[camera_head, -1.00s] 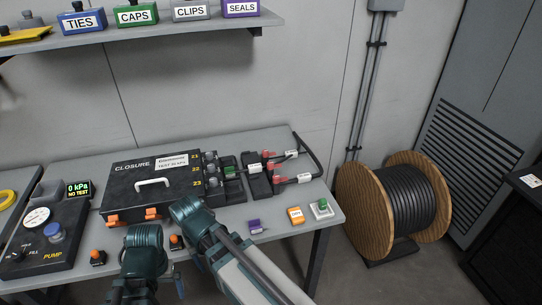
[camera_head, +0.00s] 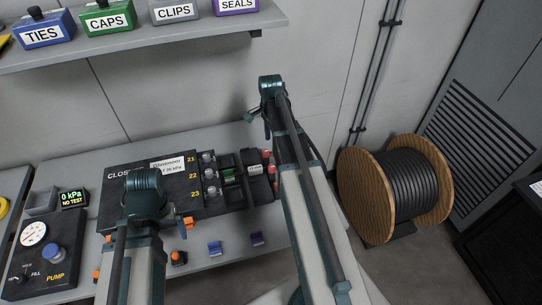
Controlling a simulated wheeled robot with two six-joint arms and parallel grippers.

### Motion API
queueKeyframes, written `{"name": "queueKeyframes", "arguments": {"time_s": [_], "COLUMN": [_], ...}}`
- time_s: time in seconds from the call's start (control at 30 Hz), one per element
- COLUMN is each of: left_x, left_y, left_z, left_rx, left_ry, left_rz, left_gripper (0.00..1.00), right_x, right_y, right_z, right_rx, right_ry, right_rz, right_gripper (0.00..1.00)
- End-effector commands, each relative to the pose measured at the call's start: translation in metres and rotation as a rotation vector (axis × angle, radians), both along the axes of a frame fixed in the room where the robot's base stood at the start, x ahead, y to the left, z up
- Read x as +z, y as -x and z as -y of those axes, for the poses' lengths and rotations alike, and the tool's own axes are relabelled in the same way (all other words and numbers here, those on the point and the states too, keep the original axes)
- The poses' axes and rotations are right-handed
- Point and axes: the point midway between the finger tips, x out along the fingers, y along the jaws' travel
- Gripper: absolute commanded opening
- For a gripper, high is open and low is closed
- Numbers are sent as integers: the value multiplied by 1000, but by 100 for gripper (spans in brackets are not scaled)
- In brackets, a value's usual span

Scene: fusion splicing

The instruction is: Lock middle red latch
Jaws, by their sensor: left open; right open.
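The red latches sit on the black block right of the closure box (camera_head: 118,205). An upper red latch (camera_head: 267,153) and a middle red latch (camera_head: 272,169) show at the block's right edge. The lower one is mostly hidden by my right arm. My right gripper (camera_head: 258,120) is open and empty, raised above and behind the latches, apart from them. My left gripper (camera_head: 160,218) is open over the front of the closure box; its wrist hides much of its fingers and the box's handle.
An orange latch (camera_head: 187,222) is on the box's front. A pump panel (camera_head: 35,255) stands left; a cable spool (camera_head: 400,190) stands on the floor right. A shelf with bins hangs above.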

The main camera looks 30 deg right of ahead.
Motion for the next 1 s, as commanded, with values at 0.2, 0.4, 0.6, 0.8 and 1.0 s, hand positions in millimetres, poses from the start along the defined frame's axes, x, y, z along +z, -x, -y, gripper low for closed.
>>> {"name": "queueKeyframes", "arguments": {"time_s": [0.2,0.4,0.6,0.8,1.0], "left_x": [-4,-19,-43,-71,-99], "left_y": [0,0,0,0,0], "left_z": [0,0,0,0,0], "left_rx": [0,1,2,2,2], "left_ry": [0,0,0,0,0], "left_rz": [0,0,0,0,0], "left_gripper": [100,100,100,100,100], "right_x": [-4,-19,-43,-71,-99], "right_y": [0,1,1,2,3], "right_z": [-1,-1,-1,-1,-1], "right_rx": [1,3,3,4,4], "right_ry": [0,0,0,0,0], "right_rz": [0,0,0,0,0], "right_gripper": [66,66,66,66,66]}}
